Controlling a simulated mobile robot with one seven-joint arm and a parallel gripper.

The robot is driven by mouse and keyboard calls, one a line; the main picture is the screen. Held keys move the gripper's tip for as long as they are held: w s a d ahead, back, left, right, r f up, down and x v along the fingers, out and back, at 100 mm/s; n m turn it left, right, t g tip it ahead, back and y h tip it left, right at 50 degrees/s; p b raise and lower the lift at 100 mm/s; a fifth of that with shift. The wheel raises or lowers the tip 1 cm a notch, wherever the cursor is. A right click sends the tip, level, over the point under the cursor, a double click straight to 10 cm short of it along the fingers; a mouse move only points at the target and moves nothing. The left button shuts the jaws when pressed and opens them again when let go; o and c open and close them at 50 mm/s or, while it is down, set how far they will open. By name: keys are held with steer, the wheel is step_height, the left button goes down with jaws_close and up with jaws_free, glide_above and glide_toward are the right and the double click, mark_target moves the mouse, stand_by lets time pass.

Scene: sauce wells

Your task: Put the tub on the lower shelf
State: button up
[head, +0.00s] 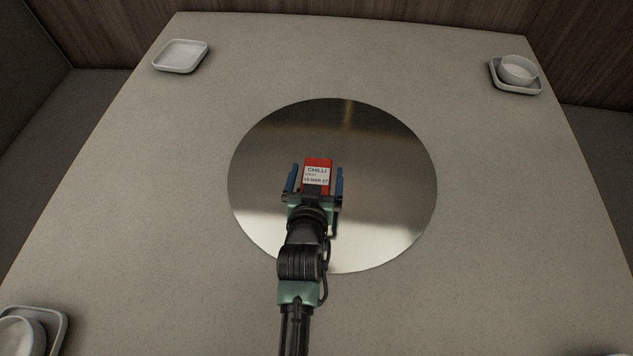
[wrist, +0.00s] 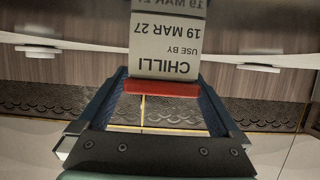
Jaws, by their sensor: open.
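The tub (head: 317,178) is red with a white label reading CHILLI and a use-by date. It stands on a round mirrored disc (head: 390,180) in the middle of the table. In the wrist view the picture is upside down, with the tub's label (wrist: 166,48) above its red edge and a reflection of the label at the top. My gripper (head: 316,173) is open, with one blue finger on each side of the tub. The fingers also show in the wrist view (wrist: 163,82), with gaps beside the tub. No lower shelf can be made out.
A square white dish (head: 181,56) lies at the table's far left. A white bowl (head: 518,69) on a square dish stands at the far right. Another bowl (head: 18,338) on a dish is at the near left. The pale table (head: 480,230) around the disc is clear.

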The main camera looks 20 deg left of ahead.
mark_target(318, 167)
steer(key=shift+x, duration=1.55)
steer(key=shift+f, duration=0.1)
jaws_close()
